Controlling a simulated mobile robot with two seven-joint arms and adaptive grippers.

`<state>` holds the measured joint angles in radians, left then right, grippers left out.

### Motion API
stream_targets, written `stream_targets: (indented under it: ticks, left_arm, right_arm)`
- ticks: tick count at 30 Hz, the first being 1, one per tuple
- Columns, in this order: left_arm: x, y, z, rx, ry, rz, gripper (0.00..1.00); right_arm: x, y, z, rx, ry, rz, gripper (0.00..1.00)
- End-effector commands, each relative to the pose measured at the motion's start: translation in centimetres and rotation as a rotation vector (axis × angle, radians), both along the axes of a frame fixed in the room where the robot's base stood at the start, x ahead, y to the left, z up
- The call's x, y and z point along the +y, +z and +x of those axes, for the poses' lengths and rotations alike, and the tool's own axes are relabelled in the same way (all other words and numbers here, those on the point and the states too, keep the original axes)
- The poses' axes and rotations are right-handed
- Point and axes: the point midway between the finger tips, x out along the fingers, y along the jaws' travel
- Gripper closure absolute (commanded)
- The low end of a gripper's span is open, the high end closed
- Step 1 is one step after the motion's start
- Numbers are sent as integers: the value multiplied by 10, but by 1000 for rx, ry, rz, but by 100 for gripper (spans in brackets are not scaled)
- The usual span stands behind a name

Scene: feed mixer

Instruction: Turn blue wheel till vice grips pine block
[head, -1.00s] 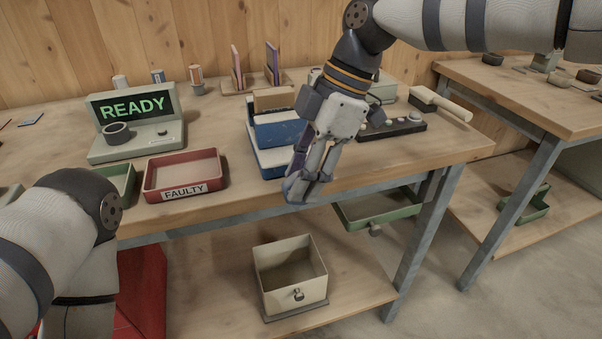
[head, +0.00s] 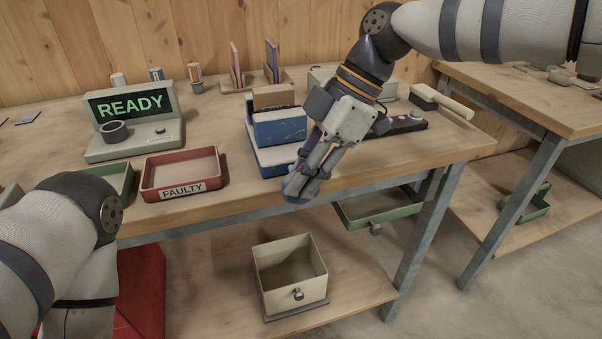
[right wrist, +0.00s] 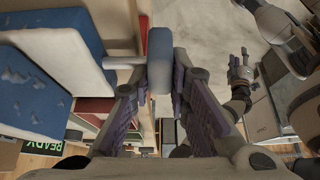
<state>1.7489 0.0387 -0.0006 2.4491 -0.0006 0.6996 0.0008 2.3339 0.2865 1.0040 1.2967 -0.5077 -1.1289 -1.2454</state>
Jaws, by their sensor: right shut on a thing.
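The blue vice (head: 280,128) stands at the bench's front edge in the head view. The light-brown pine block (head: 273,97) shows behind its front jaw; whether both jaws touch it cannot be told. My right gripper (head: 302,187) is in front of the vice, tilted, with its fingers at the bench edge. In the right wrist view it is shut on the blue wheel (right wrist: 160,60), whose rim stands between the two fingers.
A red FAULTY tray (head: 182,182) lies left of the vice, beside a READY display (head: 133,118). A dark control panel (head: 405,125) and a brush (head: 442,102) lie to the right. A green drawer (head: 378,212) hangs below the bench top; an open bin (head: 290,290) stands on the lower shelf.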

Motion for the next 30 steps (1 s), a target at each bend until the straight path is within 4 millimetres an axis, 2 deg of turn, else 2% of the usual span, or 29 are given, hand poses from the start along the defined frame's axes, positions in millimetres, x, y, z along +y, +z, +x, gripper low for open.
stream_targets:
  ticks: [16, 30]
  left_arm:
    - [0, -33, -30, 100, -3, 0, 63]
    - [0, -44, -40, 131, -5, 1, 63]
  right_arm:
    - [-8, -8, 4, 124, -4, 366, 100]
    - [-10, -5, 4, 156, 0, 480, 100]
